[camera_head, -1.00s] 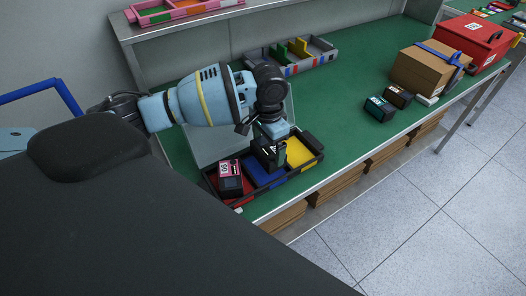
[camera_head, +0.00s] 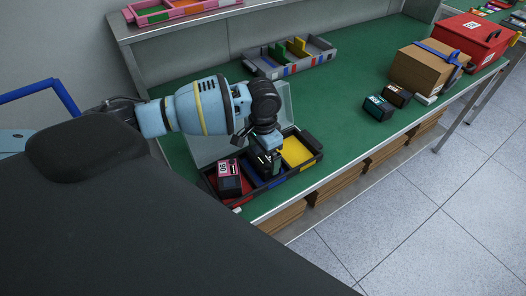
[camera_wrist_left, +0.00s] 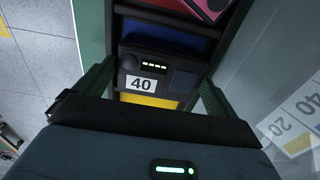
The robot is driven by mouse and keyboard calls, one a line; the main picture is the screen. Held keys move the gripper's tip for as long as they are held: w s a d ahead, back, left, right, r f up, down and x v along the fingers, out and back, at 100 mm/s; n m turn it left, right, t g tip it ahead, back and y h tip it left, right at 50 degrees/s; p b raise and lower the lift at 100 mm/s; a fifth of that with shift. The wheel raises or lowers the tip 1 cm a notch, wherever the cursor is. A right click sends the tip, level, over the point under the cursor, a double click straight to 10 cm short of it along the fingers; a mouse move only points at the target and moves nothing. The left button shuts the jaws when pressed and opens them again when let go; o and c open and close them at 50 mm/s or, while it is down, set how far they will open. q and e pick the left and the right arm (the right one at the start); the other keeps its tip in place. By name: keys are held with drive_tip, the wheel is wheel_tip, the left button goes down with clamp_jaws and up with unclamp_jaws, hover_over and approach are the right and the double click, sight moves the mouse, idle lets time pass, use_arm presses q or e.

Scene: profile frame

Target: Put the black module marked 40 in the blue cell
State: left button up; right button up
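The black module marked 40 (camera_wrist_left: 141,84) lies between the fingers of my left gripper (camera_wrist_left: 155,82), label facing the left wrist camera. The gripper (camera_head: 270,163) appears shut on it; finger contact is partly hard to see. In the head view the module (camera_head: 261,164) is at the blue cell (camera_head: 278,181), the middle cell of a black tray (camera_head: 299,173). Blue (camera_wrist_left: 165,33) shows beside the module in the wrist view. I cannot tell whether it rests on the cell floor. My right gripper is not in view.
A black module with a pink label (camera_head: 229,178) stands in the red cell. The yellow cell (camera_head: 296,151) looks empty. A clear raised lid (camera_head: 207,147) stands behind the tray. Two modules (camera_head: 378,108), a cardboard box (camera_head: 425,68) and a red case (camera_head: 474,40) are at right.

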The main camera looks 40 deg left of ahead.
sight(263, 156)
use_arm(q)
drive_tip(key=shift+o, duration=0.2)
wheel_tip(263, 156, up, 12)
drive_tip(key=p, duration=0.1)
drive_tip(key=shift+r, duration=0.15)
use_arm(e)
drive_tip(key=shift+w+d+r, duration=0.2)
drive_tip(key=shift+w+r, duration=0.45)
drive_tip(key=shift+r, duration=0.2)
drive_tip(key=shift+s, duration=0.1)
